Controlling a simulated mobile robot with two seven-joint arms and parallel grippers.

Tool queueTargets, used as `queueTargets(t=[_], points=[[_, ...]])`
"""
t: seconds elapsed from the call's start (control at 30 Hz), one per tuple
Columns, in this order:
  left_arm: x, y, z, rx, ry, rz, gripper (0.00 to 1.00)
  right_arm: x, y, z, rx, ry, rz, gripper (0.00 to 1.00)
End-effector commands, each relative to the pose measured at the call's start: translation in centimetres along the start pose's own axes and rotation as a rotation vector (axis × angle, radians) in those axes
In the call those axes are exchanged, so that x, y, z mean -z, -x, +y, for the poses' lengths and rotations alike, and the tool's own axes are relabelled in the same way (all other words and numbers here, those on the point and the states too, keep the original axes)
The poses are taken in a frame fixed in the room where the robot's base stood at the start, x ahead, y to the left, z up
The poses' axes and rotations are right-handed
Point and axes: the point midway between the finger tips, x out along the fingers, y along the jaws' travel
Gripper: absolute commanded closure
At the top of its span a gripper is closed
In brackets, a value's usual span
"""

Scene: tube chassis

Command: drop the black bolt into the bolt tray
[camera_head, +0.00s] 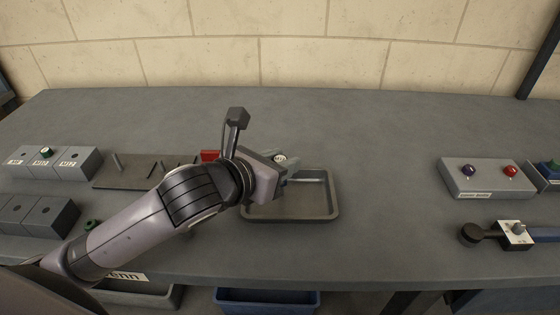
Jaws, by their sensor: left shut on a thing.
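My left gripper (287,172) reaches in from the left, over the back left part of a shallow grey metal tray (334,194), which I take as the bolt tray. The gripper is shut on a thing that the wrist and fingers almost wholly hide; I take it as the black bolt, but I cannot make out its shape. The visible floor of the tray looks empty; its left back corner is hidden behind the wrist. My right gripper is not in view.
Right are a box with blue and red knobs (488,178) and a black-handled tool (471,235). Bins (267,300) sit below the front edge.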

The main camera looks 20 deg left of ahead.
Motion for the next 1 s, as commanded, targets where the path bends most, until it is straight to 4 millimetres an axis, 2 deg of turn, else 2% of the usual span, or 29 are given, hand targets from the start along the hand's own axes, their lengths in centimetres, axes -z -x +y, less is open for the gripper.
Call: queueTargets(t=[0.07,0.1,0.17,0.57,0.87,1.0], points=[[0.0,0.0,0.0,0.000,0.000,0.000,1.00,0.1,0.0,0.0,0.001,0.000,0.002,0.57],[0.0,0.0,0.0,0.000,0.000,-0.001,0.60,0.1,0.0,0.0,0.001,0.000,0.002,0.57],[0.0,0.0,0.0,0.000,0.000,-0.001,0.40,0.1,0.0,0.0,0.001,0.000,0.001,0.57],[0.0,0.6,0.0,0.000,-0.001,-0.001,0.40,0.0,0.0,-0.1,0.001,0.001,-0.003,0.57],[-0.1,4.6,0.1,0.000,-0.004,0.000,0.40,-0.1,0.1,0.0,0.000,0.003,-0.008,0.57],[-0.3,6.2,0.0,-0.001,-0.001,0.003,0.40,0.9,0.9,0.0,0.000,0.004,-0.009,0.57]])
